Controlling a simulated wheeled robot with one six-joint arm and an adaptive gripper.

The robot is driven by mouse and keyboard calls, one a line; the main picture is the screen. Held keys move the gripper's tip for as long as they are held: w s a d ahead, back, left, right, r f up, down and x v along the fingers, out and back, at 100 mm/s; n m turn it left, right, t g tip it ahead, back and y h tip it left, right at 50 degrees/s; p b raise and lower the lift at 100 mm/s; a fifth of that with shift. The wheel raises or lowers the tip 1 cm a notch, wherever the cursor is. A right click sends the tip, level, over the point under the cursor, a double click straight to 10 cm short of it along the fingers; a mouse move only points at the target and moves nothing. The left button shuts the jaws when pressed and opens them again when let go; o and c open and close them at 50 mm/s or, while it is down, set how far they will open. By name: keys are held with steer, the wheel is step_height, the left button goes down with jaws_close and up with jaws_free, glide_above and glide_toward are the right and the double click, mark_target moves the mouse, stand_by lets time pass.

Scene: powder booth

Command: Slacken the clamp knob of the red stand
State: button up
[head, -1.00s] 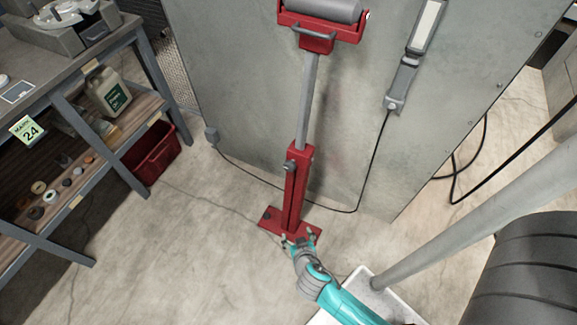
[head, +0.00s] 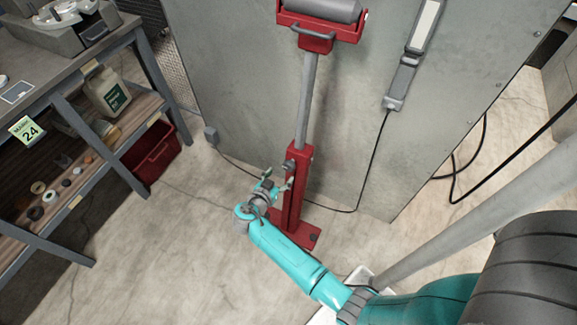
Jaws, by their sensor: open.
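The red stand (head: 294,207) stands upright on the floor in the head view, with a grey post (head: 307,100) rising from its red sleeve to a roller head (head: 320,12) at the top. The clamp knob (head: 288,166) is a small dark knob on the left of the sleeve, near its top. My gripper (head: 279,179) is open, just below and to the left of the knob, with its fingers pointing up. Nothing shows between the fingers. I cannot tell whether a finger touches the stand. My arm hides part of the stand's base.
A grey metal panel (head: 240,90) stands close behind the stand, with a lamp (head: 412,60) and its cable on it. A shelf bench (head: 135,38) with a bottle (head: 107,93) and a red bin (head: 155,150) is at left. The floor between is clear.

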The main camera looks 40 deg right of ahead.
mark_target(288, 167)
steer(key=x, duration=0.8)
steer(key=c, duration=1.2)
